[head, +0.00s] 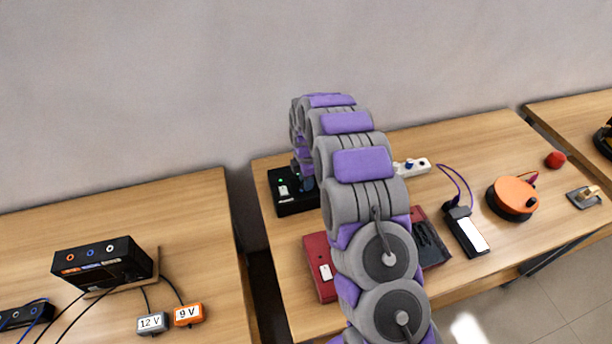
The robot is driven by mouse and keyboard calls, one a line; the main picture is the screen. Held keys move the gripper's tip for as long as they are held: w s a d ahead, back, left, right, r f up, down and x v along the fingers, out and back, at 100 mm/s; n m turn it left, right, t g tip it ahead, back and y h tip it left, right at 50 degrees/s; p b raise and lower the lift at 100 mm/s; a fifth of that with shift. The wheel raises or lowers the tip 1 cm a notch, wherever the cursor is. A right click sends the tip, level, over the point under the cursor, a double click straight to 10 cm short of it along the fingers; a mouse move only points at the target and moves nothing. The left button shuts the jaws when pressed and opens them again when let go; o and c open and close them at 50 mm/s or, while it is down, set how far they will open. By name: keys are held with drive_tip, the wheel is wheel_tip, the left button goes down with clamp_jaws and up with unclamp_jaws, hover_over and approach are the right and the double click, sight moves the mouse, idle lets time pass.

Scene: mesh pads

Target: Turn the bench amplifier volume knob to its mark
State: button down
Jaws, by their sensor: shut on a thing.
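A black box with green lights and a white label, likely the bench amplifier (291,206), sits at the back left of the middle bench. My arm reaches over the bench and bends down onto it. My gripper (307,184) is at the box's top, at the right of the white label, shut on what appears to be the volume knob. The fingertips are small and dark here. The knob and its mark are hidden by my gripper and arm, so the knob's angle cannot be told.
On the middle bench are a red case (319,284) partly behind my arm, a white power strip (414,166), a white-faced device (468,234), an orange reel (513,195) and a red ball (555,160). A black supply box (103,262) stands on the left bench, across a gap.

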drive_tip(key=m+p, duration=0.1)
drive_tip(key=m, duration=0.1)
drive_tip(key=m+p, duration=0.1)
drive_tip(key=shift+w+r+m, duration=0.1)
drive_tip(key=shift+r+m, duration=0.1)
drive_tip(key=shift+m, duration=0.2)
drive_tip(key=m+p, duration=0.1)
drive_tip(key=m, duration=0.2)
drive_tip(key=shift+m+p, duration=0.3)
drive_tip(key=shift+p, duration=0.05)
drive_tip(key=m+p, duration=0.1)
drive_tip(key=m, duration=0.3)
drive_tip(key=shift+m+p, duration=0.3)
drive_tip(key=m+p, duration=0.1)
drive_tip(key=m, duration=0.2)
drive_tip(key=shift+m, duration=0.3)
drive_tip(key=m, duration=0.4)
drive_tip(key=shift+m+p, duration=0.3)
drive_tip(key=m, duration=0.4)
drive_tip(key=shift+a, duration=0.1)
drive_tip(key=shift+m, duration=0.3)
